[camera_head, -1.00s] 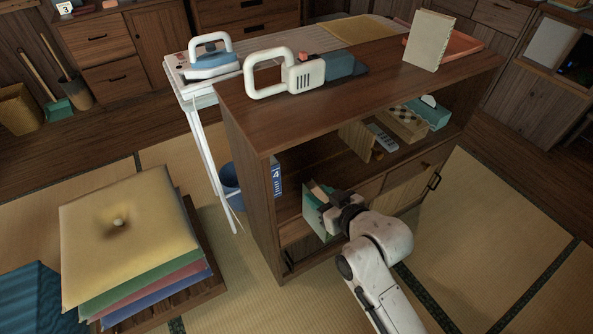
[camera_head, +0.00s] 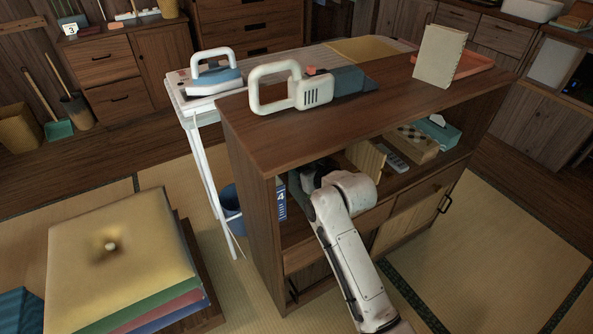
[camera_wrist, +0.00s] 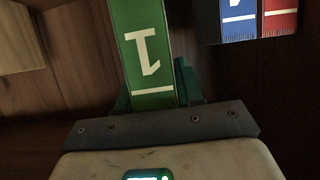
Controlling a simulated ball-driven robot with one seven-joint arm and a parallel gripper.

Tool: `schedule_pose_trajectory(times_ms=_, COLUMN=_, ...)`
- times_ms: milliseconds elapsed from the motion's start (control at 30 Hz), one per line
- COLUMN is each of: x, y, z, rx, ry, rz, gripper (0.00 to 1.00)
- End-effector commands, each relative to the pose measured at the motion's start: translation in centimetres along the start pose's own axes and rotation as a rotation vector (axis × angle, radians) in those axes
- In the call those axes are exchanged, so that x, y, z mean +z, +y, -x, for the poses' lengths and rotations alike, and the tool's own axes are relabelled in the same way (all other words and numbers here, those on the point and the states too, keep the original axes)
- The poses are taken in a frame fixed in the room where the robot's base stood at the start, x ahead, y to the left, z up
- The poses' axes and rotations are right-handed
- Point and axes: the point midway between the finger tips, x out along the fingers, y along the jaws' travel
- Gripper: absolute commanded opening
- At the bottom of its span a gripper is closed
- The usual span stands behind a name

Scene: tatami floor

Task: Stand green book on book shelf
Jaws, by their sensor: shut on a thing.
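The green book (camera_wrist: 150,50), with a white numeral 1 on its spine, is held between my gripper's (camera_wrist: 152,90) fingers in the wrist view. In the head view my gripper (camera_head: 312,178) reaches into the left end of the shelf's open compartment, below the top board of the book shelf (camera_head: 350,112). My arm mostly hides the book there. A blue book (camera_wrist: 238,18) and a red book (camera_wrist: 280,18) stand at upper right in the wrist view, apart from the green one. The blue book with a 4 (camera_head: 281,204) shows left of my arm in the head view.
Stacked cushions (camera_head: 120,255) lie at left.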

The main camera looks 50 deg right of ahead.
Motion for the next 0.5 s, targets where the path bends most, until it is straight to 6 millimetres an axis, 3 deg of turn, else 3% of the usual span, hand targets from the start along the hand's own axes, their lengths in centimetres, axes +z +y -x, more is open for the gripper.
schedule_pose_trajectory(times_ms=100, x=-0.8, y=0.0, z=-2.0, rx=0.000, ry=0.003, rz=-0.001, gripper=0.00)
schedule_pose_trajectory(times_ms=267, x=-1.3, y=0.0, z=-3.1, rx=0.000, ry=0.001, rz=0.000, gripper=0.00)
schedule_pose_trajectory(times_ms=500, x=1.0, y=0.0, z=-4.1, rx=0.000, ry=-0.002, rz=0.000, gripper=0.00)
